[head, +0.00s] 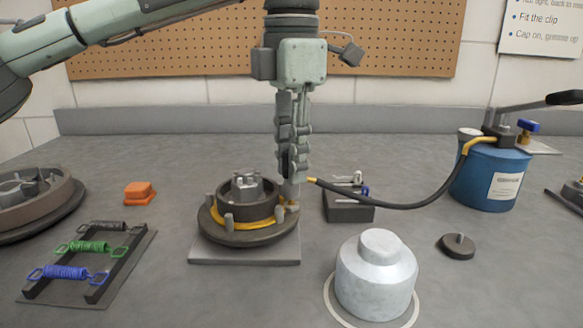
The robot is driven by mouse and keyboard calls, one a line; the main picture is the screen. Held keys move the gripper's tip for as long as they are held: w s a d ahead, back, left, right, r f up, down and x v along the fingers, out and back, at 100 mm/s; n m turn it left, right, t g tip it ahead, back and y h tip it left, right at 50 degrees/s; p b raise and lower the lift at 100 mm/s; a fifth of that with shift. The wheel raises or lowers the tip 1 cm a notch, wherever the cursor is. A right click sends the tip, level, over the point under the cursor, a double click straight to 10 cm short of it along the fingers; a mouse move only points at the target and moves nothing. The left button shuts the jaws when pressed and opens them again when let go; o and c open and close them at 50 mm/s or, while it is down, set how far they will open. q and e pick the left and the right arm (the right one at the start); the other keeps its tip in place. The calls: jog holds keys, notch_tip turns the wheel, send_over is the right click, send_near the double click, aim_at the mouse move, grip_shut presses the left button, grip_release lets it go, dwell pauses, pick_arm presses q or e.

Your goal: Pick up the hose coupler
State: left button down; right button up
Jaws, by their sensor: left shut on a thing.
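My left gripper (292,172) points straight down, with its fingers shut at the end of a black hose (400,205). The hose coupler sits at that end, beside a yellow sleeve (313,181), and is mostly hidden by the fingers. A grey cylindrical part (291,190) shows just under the fingertips, at the right rim of the round hub assembly (240,238). I cannot tell whether it is part of the coupler or touches the hub. My right gripper is not in view.
The hose runs right to a blue grease tank (492,178). A dark holder (348,212) stands right of the hub, and a silver capped can (375,278) in front. A spring rack (85,268), orange block (139,193) and another hub (35,200) lie left. A black cap (457,247) lies right.

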pick_arm(q)
notch_tip(320, 180, up, 3)
jog(key=shift+r, duration=0.15)
jog(key=s+a+r+p, duration=0.3)
jog(key=s+a+r, duration=0.4)
jog(key=s+r, duration=0.2)
jog(key=shift+s+r+p, duration=0.15)
jog(key=shift+r+p, duration=0.2)
jog(key=shift+r, duration=0.05)
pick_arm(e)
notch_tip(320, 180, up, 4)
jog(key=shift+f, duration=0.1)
pick_arm(q)
jog(key=shift+f, duration=0.1)
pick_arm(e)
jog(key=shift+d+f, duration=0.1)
